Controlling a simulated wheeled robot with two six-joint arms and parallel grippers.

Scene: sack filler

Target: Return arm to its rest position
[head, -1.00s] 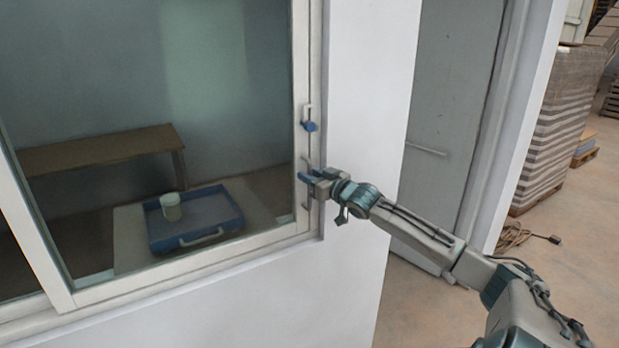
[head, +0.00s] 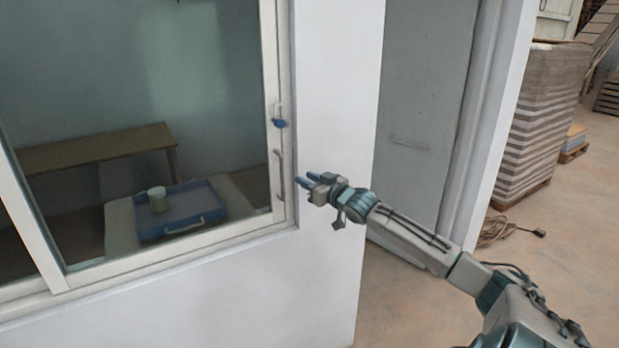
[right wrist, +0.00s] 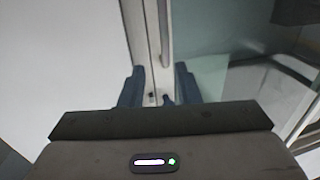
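My right gripper (head: 307,182) is in the middle of the head view, in front of the white wall just right of the window frame. Its two blue fingers are apart with nothing between them, and it is clear of the window handle (head: 281,176). In the right wrist view the open fingers (right wrist: 160,88) point at the frame, where the handle (right wrist: 164,35) runs upright beyond them. The sliding window (head: 274,60) has a blue latch (head: 278,123) above the handle. My left gripper is not in view.
Behind the glass, a blue tray (head: 181,228) holds a pale cup (head: 157,200), with a wooden bench (head: 95,152) behind. A grey door (head: 425,110) stands to the right of the wall. Wrapped stacked goods (head: 545,120) and a cable (head: 497,230) are at the right, with open floor in front.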

